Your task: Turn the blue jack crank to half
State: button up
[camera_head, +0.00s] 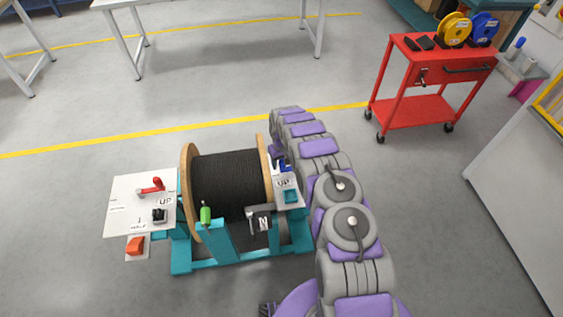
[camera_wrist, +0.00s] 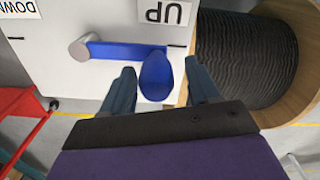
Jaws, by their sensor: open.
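The blue jack crank (camera_wrist: 125,51) shows in the wrist view on a white panel (camera_wrist: 115,20). Its arm runs right from a grey hub (camera_wrist: 82,48), close to the UP label (camera_wrist: 165,11). Its rounded blue handle (camera_wrist: 156,78) sits at the arm's right end. My gripper (camera_wrist: 159,68) is open, one finger on each side of the handle, with gaps visible. In the head view only a bit of the blue crank (camera_head: 282,164) shows beside my arm, by the right UP label; my gripper is hidden there.
The cable reel (camera_head: 230,185) sits in a teal stand (camera_head: 215,258), close to the right finger in the wrist view. A second white panel (camera_head: 125,195) with a red crank (camera_head: 152,186) is on the left. A red cart (camera_head: 415,110) stands at the back right.

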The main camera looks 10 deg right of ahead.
jog(key=shift+d, duration=0.2)
jog(key=shift+c, duration=0.7)
grip_shut()
